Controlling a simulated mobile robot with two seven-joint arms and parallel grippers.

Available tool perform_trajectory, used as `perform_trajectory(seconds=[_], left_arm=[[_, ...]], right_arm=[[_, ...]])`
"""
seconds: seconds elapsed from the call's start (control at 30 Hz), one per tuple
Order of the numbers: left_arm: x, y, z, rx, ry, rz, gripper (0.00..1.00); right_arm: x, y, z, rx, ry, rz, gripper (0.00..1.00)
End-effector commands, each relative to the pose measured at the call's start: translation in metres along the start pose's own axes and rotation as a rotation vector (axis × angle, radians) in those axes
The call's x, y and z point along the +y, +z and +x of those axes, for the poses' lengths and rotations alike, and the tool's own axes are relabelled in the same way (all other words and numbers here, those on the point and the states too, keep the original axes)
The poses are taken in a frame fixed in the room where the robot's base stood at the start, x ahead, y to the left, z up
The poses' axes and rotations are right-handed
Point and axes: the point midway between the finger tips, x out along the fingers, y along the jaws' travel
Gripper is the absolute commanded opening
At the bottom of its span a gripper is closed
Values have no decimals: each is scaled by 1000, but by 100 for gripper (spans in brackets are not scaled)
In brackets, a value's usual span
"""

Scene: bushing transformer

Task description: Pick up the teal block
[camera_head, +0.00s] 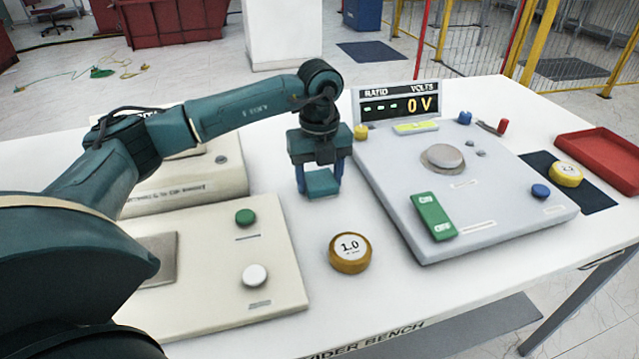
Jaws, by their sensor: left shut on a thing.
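The teal block (321,183) is between the fingers of my left gripper (318,188), which points down and is shut on it. The block is over the white table, between the beige panels and the grey panel; I cannot tell whether it touches the table top. The gripper's fingers cover the block's left and right sides. My right gripper does not show.
The grey panel (400,190) with its display (398,103) stands close on the right. A beige panel with a green button (245,217) is at the left. A brass disc marked 1.0 (350,253) lies in front. A red tray (600,155) is at the far right.

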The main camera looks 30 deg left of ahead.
Motion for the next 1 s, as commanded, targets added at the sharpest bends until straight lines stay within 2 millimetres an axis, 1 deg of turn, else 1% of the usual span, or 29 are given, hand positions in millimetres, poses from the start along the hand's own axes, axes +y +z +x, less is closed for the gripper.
perform_trajectory(seconds=[0.03, 0.13, 0.17, 0.37, 0.47, 0.57, 0.8, 0.9, 1.0], left_arm=[[0, 0, 0, 0, 0, 0, 42], [0, 0, 0, 0, 0, 0, 34], [0, 0, 0, 0, -1, 0, 32], [0, 0, -1, -1, -1, 0, 32], [-1, 0, -8, -2, -3, 0, 32], [-1, 0, -24, -3, -5, 1, 32], [-1, 0, -73, -2, -5, 1, 32], [-1, 0, -88, -2, -4, 0, 32], [0, 0, -96, -1, -1, 0, 32]], right_arm=[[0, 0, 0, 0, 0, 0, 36], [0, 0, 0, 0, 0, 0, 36], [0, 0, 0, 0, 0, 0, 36], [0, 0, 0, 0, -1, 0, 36], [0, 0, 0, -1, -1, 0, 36], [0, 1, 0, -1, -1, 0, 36], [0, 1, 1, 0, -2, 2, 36], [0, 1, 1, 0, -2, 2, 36], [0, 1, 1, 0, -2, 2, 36]])
